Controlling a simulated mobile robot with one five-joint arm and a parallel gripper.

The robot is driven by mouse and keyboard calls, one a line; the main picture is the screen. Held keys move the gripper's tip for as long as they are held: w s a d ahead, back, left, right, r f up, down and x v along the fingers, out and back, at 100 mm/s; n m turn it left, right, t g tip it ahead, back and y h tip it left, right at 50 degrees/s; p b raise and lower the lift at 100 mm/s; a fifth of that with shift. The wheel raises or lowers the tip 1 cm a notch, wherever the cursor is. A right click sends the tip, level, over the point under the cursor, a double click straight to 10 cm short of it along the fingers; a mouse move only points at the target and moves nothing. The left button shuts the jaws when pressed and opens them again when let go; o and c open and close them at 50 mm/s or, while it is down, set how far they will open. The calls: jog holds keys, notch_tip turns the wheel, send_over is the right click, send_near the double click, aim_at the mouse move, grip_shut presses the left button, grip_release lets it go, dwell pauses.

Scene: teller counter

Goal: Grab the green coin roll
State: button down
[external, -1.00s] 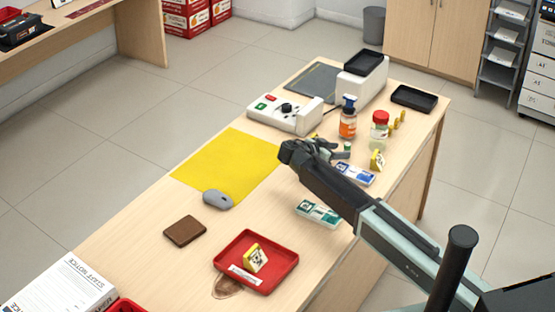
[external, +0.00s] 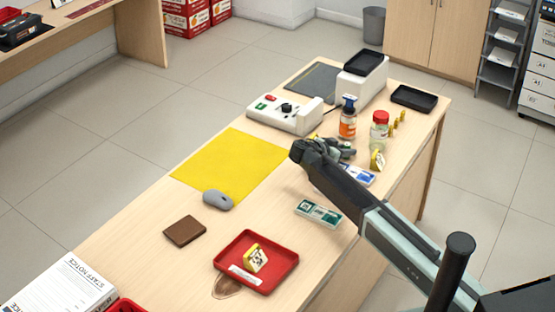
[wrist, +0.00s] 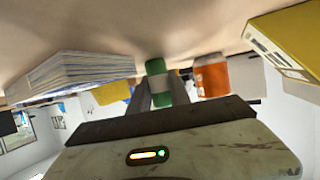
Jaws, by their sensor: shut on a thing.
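The green coin roll (wrist: 154,68), green with a pale band, stands between my gripper's fingers in the wrist view. My gripper (wrist: 160,95) is shut on it. In the external view my gripper (external: 342,150) is low over the far part of the counter, beyond the yellow mat's right corner. The coin roll cannot be made out there, hidden by the fingers.
An orange spray bottle (external: 348,120) and a red-capped jar (external: 379,131) stand close behind my gripper. A yellow sign (external: 377,160) and a blue-white pack (external: 358,175) are just right of it.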

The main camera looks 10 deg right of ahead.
aim_at(348, 145)
jog(key=shift+r, duration=0.1)
jog(key=r+p, duration=0.4)
jog(key=shift+s, duration=0.2)
jog(key=s, duration=0.5)
jog(key=s+d, duration=0.1)
jog(key=s, duration=0.4)
jog(key=s+r+p, duration=0.1)
jog(key=s, duration=0.4)
jog(key=shift+s+d, duration=0.2)
jog(key=shift+s, duration=0.15)
